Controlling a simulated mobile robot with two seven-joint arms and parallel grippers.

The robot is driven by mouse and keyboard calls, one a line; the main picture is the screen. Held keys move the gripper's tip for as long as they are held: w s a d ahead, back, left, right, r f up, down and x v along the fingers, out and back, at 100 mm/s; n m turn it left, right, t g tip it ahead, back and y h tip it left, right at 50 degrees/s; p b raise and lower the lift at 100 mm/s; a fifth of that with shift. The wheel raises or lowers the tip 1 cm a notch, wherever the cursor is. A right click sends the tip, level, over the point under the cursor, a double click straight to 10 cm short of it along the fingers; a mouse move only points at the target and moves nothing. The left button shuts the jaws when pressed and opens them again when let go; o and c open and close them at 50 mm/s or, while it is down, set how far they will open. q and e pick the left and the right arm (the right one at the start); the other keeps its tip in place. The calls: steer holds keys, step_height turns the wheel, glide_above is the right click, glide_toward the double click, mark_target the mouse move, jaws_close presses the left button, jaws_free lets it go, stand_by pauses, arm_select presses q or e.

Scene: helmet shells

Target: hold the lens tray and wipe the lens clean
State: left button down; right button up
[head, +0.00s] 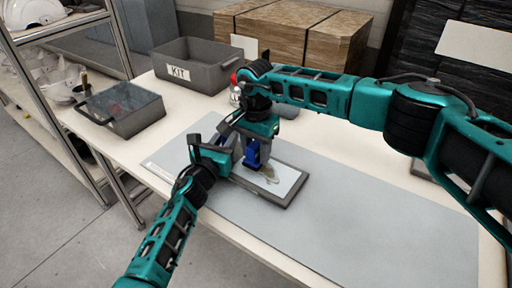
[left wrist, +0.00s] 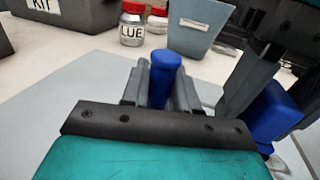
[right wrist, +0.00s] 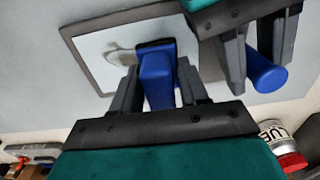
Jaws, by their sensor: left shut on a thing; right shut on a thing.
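The lens tray (head: 291,193), a dark frame around a pale lens panel (head: 287,179), lies flat on the grey mat. A greyish smear-like patch (right wrist: 120,56) shows on the panel beside the wiper. My right gripper (head: 255,150) is shut on the blue wiper (right wrist: 157,78), whose dark pad is over the panel; firm contact cannot be told. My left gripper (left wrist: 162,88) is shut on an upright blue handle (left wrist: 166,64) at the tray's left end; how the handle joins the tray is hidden. The two grippers are close together.
A grey KIT bin (head: 205,66) and a dark lidded box (head: 122,106) stand at the back left. A red-lidded jar (left wrist: 132,24) and a grey-blue bin (left wrist: 197,26) stand behind the grippers. The mat (head: 370,225) is clear at right.

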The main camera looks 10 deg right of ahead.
stand_by(0.3)
steer(key=shift+s+d, duration=1.1)
steer(key=shift+d, duration=0.2)
steer(key=shift+s+d, duration=1.05)
steer(key=shift+d, duration=0.2)
steer(key=shift+f, duration=0.5)
steer(key=shift+a, duration=0.1)
steer(key=shift+w+a, duration=2.15)
steer(key=shift+a, duration=0.3)
steer(key=shift+f, duration=0.5)
steer(key=shift+d, duration=0.1)
steer(key=shift+s+d, duration=2.15)
steer(key=shift+d, duration=0.3)
